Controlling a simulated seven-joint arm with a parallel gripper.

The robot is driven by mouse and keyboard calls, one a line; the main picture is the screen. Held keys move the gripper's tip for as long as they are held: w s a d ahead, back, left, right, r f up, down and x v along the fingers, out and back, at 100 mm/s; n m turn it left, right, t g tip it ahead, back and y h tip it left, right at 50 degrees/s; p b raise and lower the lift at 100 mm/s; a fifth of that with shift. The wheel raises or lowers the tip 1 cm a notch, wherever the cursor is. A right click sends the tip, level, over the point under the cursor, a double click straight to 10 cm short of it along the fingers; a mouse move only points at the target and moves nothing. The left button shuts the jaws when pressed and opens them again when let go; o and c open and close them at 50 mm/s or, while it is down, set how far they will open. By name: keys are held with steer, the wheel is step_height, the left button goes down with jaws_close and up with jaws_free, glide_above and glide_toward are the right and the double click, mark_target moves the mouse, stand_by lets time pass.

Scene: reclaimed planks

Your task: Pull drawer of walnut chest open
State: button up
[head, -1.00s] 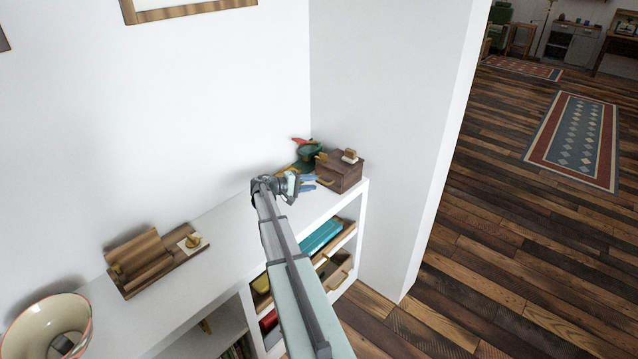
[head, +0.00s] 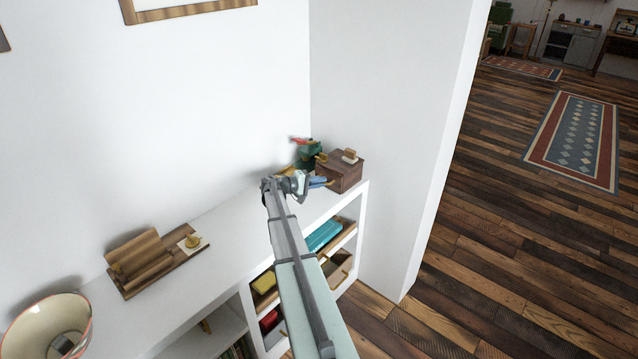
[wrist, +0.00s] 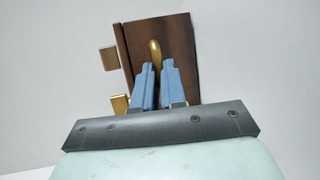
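The walnut chest (head: 345,175) is a small dark brown box on the right end of the white shelf top. Its drawer front faces left, towards my gripper, and looks closed. A curved brass handle (wrist: 155,47) sits on that front. My gripper (head: 325,182) has blue fingers pointing at the chest. In the wrist view my gripper (wrist: 157,64) has one finger on each side of the handle, with a very narrow gap, and appears shut on it. The fingers hide the near part of the handle and the lower drawer front.
A small wooden block (head: 349,156) lies on the chest. A green and red object (head: 308,150) stands behind my gripper near the wall corner. A wooden stand (head: 150,262) and a cream bowl (head: 48,325) are at left. The shelf top between is clear.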

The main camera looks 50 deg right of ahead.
jaws_close()
stand_by(0.8)
steer(key=shift+a, duration=0.1)
steer(key=a, duration=0.8)
steer(key=o, duration=0.5)
jaws_free()
steer(key=shift+a, duration=0.15)
steer(key=v, duration=1.3)
steer(key=shift+w+a, duration=0.2)
steer(key=shift+a, duration=0.1)
